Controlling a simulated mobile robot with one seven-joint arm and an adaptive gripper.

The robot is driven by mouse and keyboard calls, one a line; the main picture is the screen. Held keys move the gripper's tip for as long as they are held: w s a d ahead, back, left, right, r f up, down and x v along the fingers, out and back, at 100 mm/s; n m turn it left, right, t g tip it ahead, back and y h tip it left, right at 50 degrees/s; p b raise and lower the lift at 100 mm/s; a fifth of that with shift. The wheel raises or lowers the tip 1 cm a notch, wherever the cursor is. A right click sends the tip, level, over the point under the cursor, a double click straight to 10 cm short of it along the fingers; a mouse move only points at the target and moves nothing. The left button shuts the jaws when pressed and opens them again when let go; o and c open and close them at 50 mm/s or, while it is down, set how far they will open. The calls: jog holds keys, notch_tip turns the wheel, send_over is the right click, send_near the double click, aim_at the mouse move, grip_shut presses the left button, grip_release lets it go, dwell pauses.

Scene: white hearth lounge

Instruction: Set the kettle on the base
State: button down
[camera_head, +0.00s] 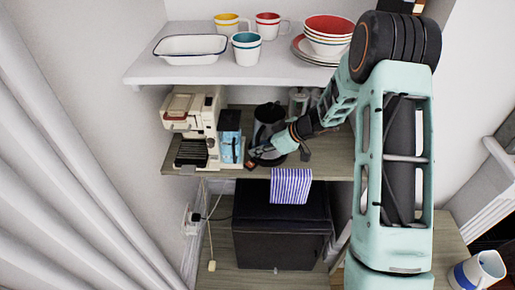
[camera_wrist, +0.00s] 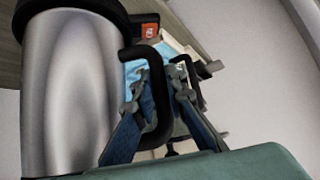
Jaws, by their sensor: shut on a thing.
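The kettle shows in the wrist view as a tall silver cylinder (camera_wrist: 70,90) with a black band at one end and a black looped handle (camera_wrist: 160,95). In the head view, the kettle (camera_head: 268,114) is a dark, shiny body at the middle shelf, partly behind my gripper. My gripper (camera_head: 262,151) reaches in from the right; in the wrist view its blue fingers (camera_wrist: 160,95) are closed about the handle. A flat black round piece (camera_head: 268,160), likely the base, lies on the shelf by the gripper, partly covered. I cannot tell whether the kettle touches it.
A cream coffee machine (camera_head: 192,125) and a blue box (camera_head: 230,138) stand left of the kettle. Canisters (camera_head: 298,101) stand behind. The upper shelf (camera_head: 150,72) with cups and bowls overhangs. A striped towel (camera_head: 291,185) hangs from the shelf's front edge.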

jog(key=shift+f, duration=0.4)
jog(key=c, duration=2.2)
grip_release()
jog(key=shift+c, duration=0.2)
jog(key=shift+s+d+f, duration=0.1)
jog(key=shift+s+f, duration=0.05)
jog(key=shift+f, duration=0.05)
jog(key=p+v, duration=0.2)
jog(key=v, duration=0.9)
jog(key=shift+r, duration=0.1)
